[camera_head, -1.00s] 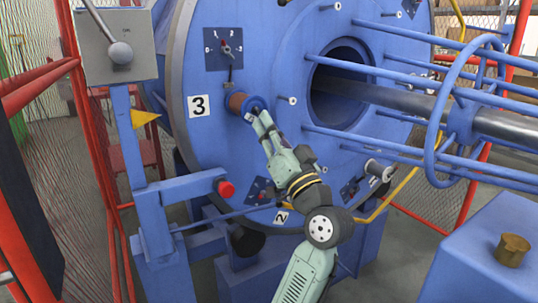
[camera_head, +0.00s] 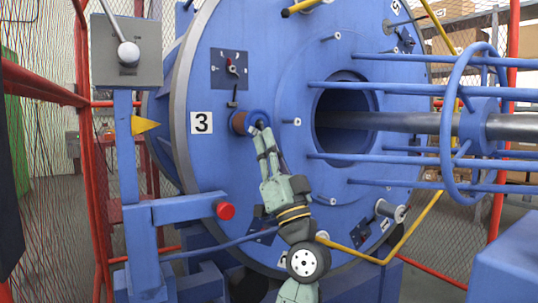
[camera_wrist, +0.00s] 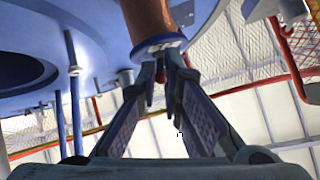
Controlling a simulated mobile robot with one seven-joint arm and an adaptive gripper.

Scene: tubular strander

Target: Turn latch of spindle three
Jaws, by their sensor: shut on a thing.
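Spindle three sits beside the white "3" plate (camera_head: 202,122) on the big blue disc. It carries a copper-brown spool (camera_head: 239,123) with a blue end flange (camera_head: 257,117). In the wrist view the brown spool (camera_wrist: 148,18) and its blue flange (camera_wrist: 158,47) are just beyond my fingertips. My gripper (camera_head: 260,127) reaches up from below to the flange's front. In the wrist view my gripper (camera_wrist: 163,72) is shut on the small latch at the flange's centre. The latch is mostly hidden between the fingers, so its angle cannot be told.
A blue post with a lever box (camera_head: 127,52) and a red button (camera_head: 225,211) stands left. Blue rods and a ring (camera_head: 448,125) stick out at the right. A yellow bar (camera_head: 400,242) runs lower right.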

